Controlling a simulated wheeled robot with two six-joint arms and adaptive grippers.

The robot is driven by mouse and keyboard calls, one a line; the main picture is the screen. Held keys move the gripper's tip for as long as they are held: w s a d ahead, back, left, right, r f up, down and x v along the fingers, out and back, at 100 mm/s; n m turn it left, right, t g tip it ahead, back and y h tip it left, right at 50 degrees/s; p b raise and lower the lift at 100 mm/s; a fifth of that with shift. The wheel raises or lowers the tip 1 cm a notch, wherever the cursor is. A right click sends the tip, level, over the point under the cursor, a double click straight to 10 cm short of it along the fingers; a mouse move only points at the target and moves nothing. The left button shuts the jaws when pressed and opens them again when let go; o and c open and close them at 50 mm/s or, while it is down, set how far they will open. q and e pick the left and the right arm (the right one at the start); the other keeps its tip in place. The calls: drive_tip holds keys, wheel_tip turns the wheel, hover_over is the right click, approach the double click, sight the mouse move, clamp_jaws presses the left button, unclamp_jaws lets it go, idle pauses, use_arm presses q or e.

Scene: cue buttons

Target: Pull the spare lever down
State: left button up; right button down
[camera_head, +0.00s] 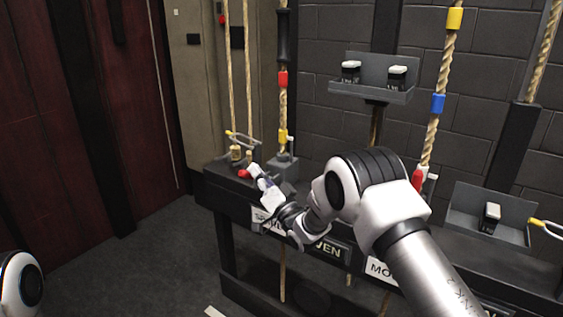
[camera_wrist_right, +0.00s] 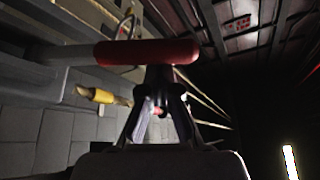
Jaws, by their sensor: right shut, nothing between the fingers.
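A lever with a red handle (camera_head: 244,174) stands at the left end of the dark rail. In the right wrist view its red handle (camera_wrist_right: 147,52) lies crosswise, right at my fingertips. My right gripper (camera_head: 256,172) is at this handle; its fingers (camera_wrist_right: 160,76) are shut with nothing between them. Whether they touch the handle I cannot tell. A white label (camera_head: 262,217) below is partly hidden by my gripper and I cannot read it fully. Another red lever handle (camera_head: 418,180) shows farther right, partly behind my arm. My left gripper is out of view.
Ropes with coloured bands (camera_head: 283,79) hang along the dark rail (camera_head: 226,186). A grey tray (camera_head: 371,92) with two small dark items is on the brick wall; another tray (camera_head: 467,224) is at right. Yellow-tipped metal forks (camera_head: 240,137) stick out. Floor (camera_head: 150,262) at left is clear.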

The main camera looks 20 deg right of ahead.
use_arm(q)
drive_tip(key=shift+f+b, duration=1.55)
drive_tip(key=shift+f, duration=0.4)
use_arm(e)
drive_tip(key=shift+s+a+f+n+g+y, duration=0.25)
drive_tip(key=shift+f+n+y, duration=0.2)
drive_tip(key=shift+f+n, duration=0.35)
drive_tip(key=shift+s+a+f+n+y, duration=0.15)
drive_tip(key=shift+a+f+n+y, duration=0.2)
drive_tip(key=shift+f+n, duration=0.4)
drive_tip(key=shift+s+a+f+n+g+y, duration=0.15)
drive_tip(key=shift+s+a+f+n+y, duration=0.1)
drive_tip(key=shift+f+n+y, duration=0.55)
drive_tip(key=shift+h, duration=0.3)
